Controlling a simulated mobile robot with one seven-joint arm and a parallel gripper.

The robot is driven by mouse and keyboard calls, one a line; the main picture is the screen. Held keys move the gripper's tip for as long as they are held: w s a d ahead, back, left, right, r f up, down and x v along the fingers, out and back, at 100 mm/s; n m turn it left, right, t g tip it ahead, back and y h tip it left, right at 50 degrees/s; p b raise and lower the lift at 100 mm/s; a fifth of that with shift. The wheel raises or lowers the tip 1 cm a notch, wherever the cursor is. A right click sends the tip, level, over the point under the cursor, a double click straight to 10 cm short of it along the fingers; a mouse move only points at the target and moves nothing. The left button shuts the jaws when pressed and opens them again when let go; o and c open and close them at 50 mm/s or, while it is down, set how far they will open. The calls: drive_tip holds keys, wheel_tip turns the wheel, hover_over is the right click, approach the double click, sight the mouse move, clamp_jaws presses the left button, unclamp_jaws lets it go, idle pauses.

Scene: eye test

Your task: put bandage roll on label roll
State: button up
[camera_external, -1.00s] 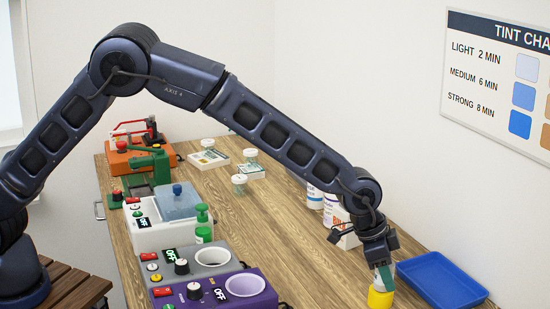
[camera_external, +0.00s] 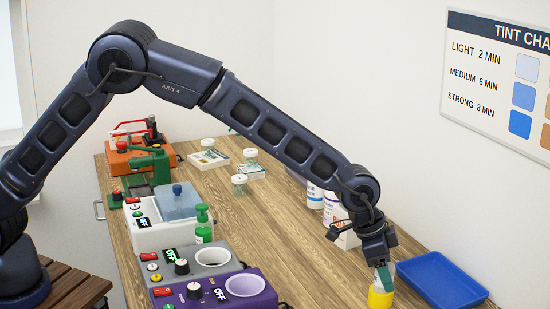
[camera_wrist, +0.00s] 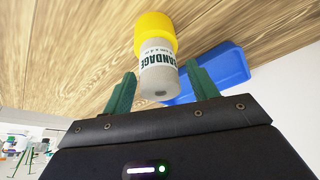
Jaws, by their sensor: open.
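The bandage roll (camera_wrist: 157,72) is a pale grey-white cylinder printed "BANDAGE" in the wrist view. Its near end faces my camera. Its other end meets a yellow cylinder (camera_wrist: 155,34), which appears to be the label roll; the two look lined up and touching. The yellow roll also shows in the external view (camera_external: 380,299), at the bottom right on the table. My gripper (camera_wrist: 162,88) is open, with a green finger on each side of the bandage roll and a visible gap at both. In the external view the fingers mostly hide the bandage roll.
A blue tray (camera_external: 441,280) lies close to the right of the rolls. White bottles (camera_external: 315,198) and a box stand behind my wrist. A purple device (camera_external: 213,291) and a grey device (camera_external: 196,262) stand to the left. The wooden table (camera_external: 285,245) is clear between.

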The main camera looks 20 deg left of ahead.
drive_tip(key=v, duration=1.1)
drive_tip(key=w+a+r+n, duration=0.1)
drive_tip(key=w+a+r, duration=0.35)
drive_tip(key=a, duration=0.35)
drive_tip(key=w+a+r+n+t, duration=0.1)
drive_tip(key=w+a+r, duration=0.2)
drive_tip(key=w+a, duration=0.3)
drive_tip(key=w+a+r+n, duration=0.2)
drive_tip(key=w+a+r, duration=0.2)
drive_tip(key=a, duration=0.5)
drive_tip(key=w+a+r+n+t, duration=0.1)
drive_tip(key=a+r+n, duration=0.15)
drive_tip(key=a, duration=0.85)
drive_tip(key=w+a+r+n, duration=0.1)
drive_tip(key=a+r, duration=0.3)
drive_tip(key=a, duration=0.7)
drive_tip(key=s+a+r+n+t+y, duration=0.15)
drive_tip(key=s+a, duration=0.25)
drive_tip(key=a, duration=0.7)
drive_tip(key=s+a+n+g+y, duration=0.15)
drive_tip(key=s+a, duration=0.25)
drive_tip(key=a, duration=0.8)
drive_tip(key=s+a+f+n, duration=0.2)
drive_tip(key=s+a, duration=0.4)
drive_tip(key=s+a+f+n+t+y, duration=0.1)
drive_tip(key=s+a+f+n, duration=0.1)
drive_tip(key=s+a, duration=0.4)
drive_tip(key=shift+s+a, duration=0.2)
drive_tip(key=shift+s, duration=0.45)
